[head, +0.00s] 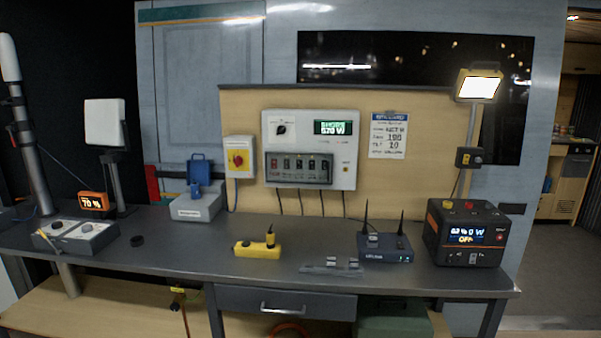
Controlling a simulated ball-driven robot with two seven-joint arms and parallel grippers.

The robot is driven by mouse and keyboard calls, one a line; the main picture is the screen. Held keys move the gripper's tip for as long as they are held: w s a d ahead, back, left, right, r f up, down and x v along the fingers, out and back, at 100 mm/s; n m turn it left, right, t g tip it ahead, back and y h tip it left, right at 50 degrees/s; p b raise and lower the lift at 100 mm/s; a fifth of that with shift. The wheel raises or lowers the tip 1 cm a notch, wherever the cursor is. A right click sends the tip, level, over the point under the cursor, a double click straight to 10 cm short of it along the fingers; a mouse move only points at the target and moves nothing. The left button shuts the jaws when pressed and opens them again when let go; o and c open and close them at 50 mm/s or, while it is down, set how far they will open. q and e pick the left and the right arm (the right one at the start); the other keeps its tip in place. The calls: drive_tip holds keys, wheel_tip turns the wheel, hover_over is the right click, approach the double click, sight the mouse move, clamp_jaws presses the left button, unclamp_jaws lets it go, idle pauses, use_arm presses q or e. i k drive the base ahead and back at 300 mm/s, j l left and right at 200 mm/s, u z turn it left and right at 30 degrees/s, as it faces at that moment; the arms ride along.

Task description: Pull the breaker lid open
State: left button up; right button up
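The breaker panel (348,178) is a light grey box fixed to the tan board behind the bench. A smoky see-through lid (300,181) covers the row of several breakers in its lower part. The lid looks shut, lying flat over the breakers, with their switches visible through it. Above it are a black rotary knob (281,130) and a green-lit display (336,128) that appears to read "SHORT" and a watt figure. Neither of my grippers shows in the head view, and nothing is touching the lid.
On the bench (215,250) stand a grey case with a blue part (196,207), a yellow power strip (257,250), a router with antennas (385,247) and a black power station (465,233). Bench space below the panel is partly clear.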

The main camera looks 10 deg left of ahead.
sight(273, 182)
drive_tip(key=i+j+z, duration=0.25)
drive_tip(key=i, duration=0.25)
drive_tip(key=i+j+z, duration=0.2)
drive_tip(key=i+j, duration=0.25)
drive_tip(key=i+l, duration=0.05)
